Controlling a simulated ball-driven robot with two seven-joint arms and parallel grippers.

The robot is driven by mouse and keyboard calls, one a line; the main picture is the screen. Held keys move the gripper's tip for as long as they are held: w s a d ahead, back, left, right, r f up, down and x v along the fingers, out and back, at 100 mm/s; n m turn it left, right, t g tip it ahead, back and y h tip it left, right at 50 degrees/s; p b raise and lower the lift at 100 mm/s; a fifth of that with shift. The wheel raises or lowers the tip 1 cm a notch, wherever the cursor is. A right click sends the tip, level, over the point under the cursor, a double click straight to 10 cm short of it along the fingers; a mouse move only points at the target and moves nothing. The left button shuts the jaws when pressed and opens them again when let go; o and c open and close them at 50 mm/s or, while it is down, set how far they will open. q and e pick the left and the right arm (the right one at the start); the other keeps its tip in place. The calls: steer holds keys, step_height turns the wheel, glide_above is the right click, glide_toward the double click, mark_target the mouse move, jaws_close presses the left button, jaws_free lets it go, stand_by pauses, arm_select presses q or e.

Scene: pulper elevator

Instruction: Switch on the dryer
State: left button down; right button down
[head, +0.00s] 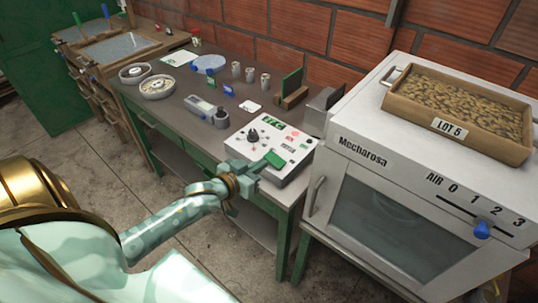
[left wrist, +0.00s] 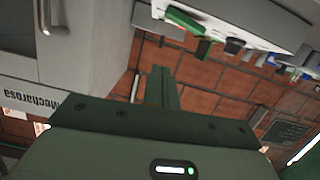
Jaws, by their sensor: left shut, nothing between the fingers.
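The dryer (head: 385,235) is a pale grey cabinet marked Mecharosa, with a glass door, at the right of the head view. Its blue AIR slider (head: 482,230) sits near the 2. A white control box (head: 290,173) with a black dial (head: 253,136) and a green lever-like piece (head: 273,158) stands on the bench to its left. That green piece also shows in the left wrist view (left wrist: 185,21). My left gripper (head: 250,170) is shut and empty, close to the box's near edge; whether it touches is unclear. Its fingers show in the left wrist view (left wrist: 166,88). My right gripper is out of view.
A wooden tray (head: 392,104) of beans marked LOT 5 rests on the dryer. The green bench (head: 190,129) holds bowls, several small cups, a grey device (head: 206,109) and a small stand (head: 292,93). A brick wall is behind; open floor lies in front.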

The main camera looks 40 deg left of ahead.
arm_select(q)
steer(key=shift+v, duration=1.15)
steer(key=shift+d, duration=0.15)
steer(key=s+a+f+m+g+y, duration=0.1)
steer(key=s+f+g, duration=0.1)
steer(key=s+f, duration=0.5)
steer(key=s+a+f+m+g+y, duration=0.1)
steer(key=s+a+f+g, duration=0.15)
steer(key=f, duration=0.95)
steer(key=s+a+f+m+g, duration=0.1)
steer(key=s+f+g, duration=0.2)
steer(key=s+f, duration=0.45)
steer(key=s+d+f+g, duration=0.2)
steer(key=s+d+f, duration=0.2)
steer(key=s, duration=0.4)
steer(key=s+d+f+g+b, duration=0.1)
steer(key=s+d+f+g, duration=0.1)
steer(key=s+d+f, duration=0.2)
steer(key=s+d+f+g+b, duration=0.1)
steer(key=s+d+f+g, duration=0.2)
steer(key=s+f, duration=0.5)
steer(key=shift+s+d+f+m+h, duration=0.25)
steer(key=shift+s+d, duration=0.65)
steer(key=shift+s, duration=1.1)
